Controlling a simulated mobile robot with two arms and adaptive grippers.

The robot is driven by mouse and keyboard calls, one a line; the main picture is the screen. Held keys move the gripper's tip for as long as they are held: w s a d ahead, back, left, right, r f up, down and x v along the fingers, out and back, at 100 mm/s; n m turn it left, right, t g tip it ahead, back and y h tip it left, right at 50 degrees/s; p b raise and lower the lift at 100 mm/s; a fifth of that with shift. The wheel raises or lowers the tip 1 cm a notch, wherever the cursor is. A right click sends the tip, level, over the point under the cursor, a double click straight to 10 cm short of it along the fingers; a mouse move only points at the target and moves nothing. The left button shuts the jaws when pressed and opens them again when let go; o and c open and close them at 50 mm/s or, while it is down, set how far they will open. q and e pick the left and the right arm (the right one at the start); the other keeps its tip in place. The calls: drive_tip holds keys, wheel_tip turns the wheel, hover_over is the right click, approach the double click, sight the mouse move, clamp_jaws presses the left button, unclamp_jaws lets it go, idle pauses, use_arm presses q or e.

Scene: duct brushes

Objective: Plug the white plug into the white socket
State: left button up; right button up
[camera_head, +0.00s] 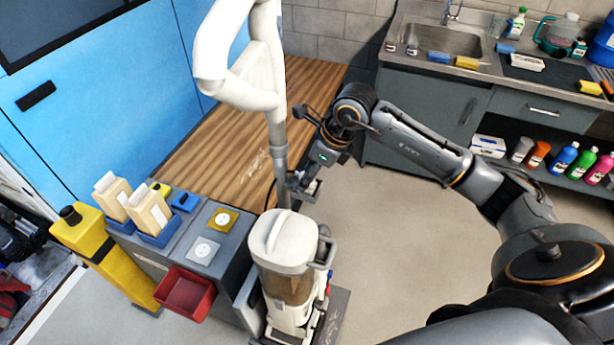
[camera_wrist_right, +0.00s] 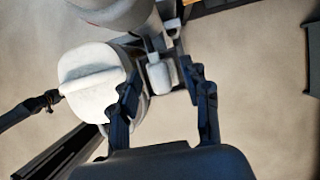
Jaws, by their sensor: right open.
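My right gripper (camera_head: 306,187) is in the middle of the head view, beside the grey tube above a white canister machine. In the right wrist view its two dark fingers (camera_wrist_right: 165,88) are apart. A small pale block (camera_wrist_right: 159,78), which looks like the white plug, shows between and just beyond the fingertips. I cannot tell whether they touch it. In the head view the plug is not clearly made out near the gripper. The white socket (camera_head: 203,250) is a pale plate with a round face on the grey box top, left of the canister. My left gripper is not seen.
The white canister machine (camera_head: 285,245) and its upright tube stand between the gripper and the socket. A yellow-framed socket (camera_head: 222,219) sits behind the white one. A red bin (camera_head: 185,292) hangs on the box front. Cartons (camera_head: 149,209) stand on the box. Open floor lies right.

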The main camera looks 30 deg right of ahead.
drive_tip(key=shift+w+a+f, duration=0.15)
drive_tip(key=shift+f, duration=0.4)
clamp_jaws()
drive_tip(key=shift+r, duration=0.1)
drive_tip(key=shift+r+b, duration=0.55)
drive_tip(key=shift+b, duration=0.1)
drive_tip(key=s+r+b, duration=0.6)
drive_tip(key=s+r, duration=0.5)
drive_tip(key=s, duration=0.3)
drive_tip(key=shift+d+r, duration=0.4)
drive_tip(key=shift+d, duration=0.05)
